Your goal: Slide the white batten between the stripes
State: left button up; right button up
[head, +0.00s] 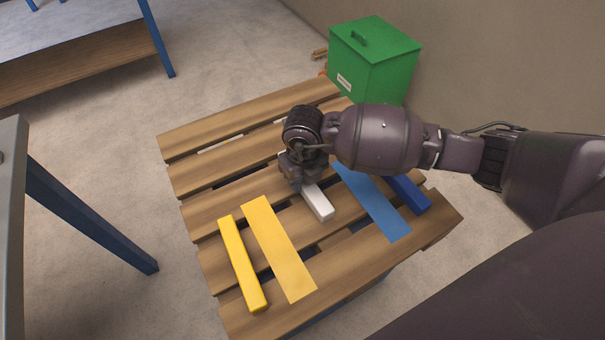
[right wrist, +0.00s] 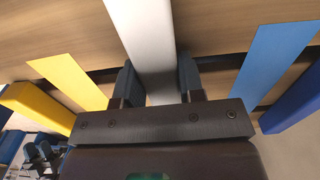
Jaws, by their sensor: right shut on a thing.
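The white batten (head: 319,204) lies on the wooden pallet, between the flat yellow stripe (head: 279,250) on its left and the flat blue stripe (head: 373,202) on its right. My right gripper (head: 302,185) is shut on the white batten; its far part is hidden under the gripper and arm. In the right wrist view the white batten (right wrist: 144,45) runs between the two fingers (right wrist: 155,85), with the yellow stripe (right wrist: 68,80) and the blue stripe (right wrist: 268,60) apart on either side.
A yellow batten (head: 242,264) lies left of the yellow stripe, and a blue batten (head: 408,194) right of the blue stripe. The pallet (head: 195,176) has gaps between its slats. A green box (head: 375,58) stands behind it. Tables stand at left.

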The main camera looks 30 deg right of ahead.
aim_at(325, 211)
jog(key=shift+s, duration=0.6)
pick_arm(q)
jog(key=shift+a+r+p, duration=0.1)
jog(key=shift+p, duration=0.4)
pick_arm(e)
jog(key=shift+s, duration=0.5)
jog(key=shift+s+d+p, duration=0.1)
jog(key=shift+s+p, duration=0.25)
jog(key=shift+s, duration=1)
jog(key=shift+s+p, duration=0.55)
jog(key=shift+s, duration=0.1)
jog(key=shift+s+p, duration=0.35)
jog(key=shift+s, duration=0.5)
pick_arm(q)
jog(key=shift+s+a+r+n+p, duration=0.15)
jog(key=shift+s+a+n+p, duration=0.2)
jog(key=shift+s+n, duration=0.35)
pick_arm(e)
jog(key=shift+s, duration=0.65)
